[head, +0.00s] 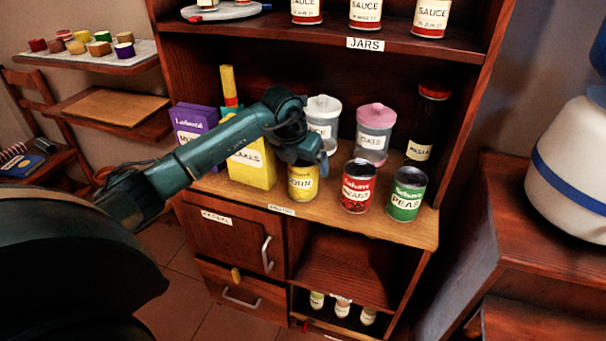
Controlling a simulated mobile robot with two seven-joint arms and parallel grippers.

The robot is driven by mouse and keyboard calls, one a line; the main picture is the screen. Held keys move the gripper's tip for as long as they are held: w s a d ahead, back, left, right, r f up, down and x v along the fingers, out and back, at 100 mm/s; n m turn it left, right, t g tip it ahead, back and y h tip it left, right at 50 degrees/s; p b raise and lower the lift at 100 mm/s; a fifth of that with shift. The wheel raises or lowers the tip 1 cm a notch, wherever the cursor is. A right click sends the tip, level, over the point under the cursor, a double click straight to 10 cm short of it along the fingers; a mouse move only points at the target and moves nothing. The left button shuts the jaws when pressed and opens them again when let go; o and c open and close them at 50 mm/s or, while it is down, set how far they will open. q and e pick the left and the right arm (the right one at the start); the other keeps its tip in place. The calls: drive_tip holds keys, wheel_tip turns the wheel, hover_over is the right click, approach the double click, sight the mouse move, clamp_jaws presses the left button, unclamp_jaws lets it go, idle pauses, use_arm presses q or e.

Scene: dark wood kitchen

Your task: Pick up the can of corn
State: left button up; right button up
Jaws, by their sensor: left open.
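The can of corn (302,185) is yellow with a white label and stands upright near the front edge of the wooden shelf top. My left gripper (309,160) is right above it, pointing down and covering the can's top. The fingertips are small and dark here, and I cannot tell whether they touch the can. The left gripper is open. My right gripper is not in the picture.
A red beans can (358,186) and a green peas can (406,194) stand to the right. A yellow box (252,168) and a purple box (193,124) stand to the left. Lidded jars (374,133) stand behind. An upper shelf (430,42) hangs above.

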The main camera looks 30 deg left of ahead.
use_arm(q)
drive_tip(key=x, duration=0.3)
drive_tip(key=shift+f, duration=0.35)
drive_tip(key=shift+w+a+r, duration=0.1)
drive_tip(key=c, duration=1.4)
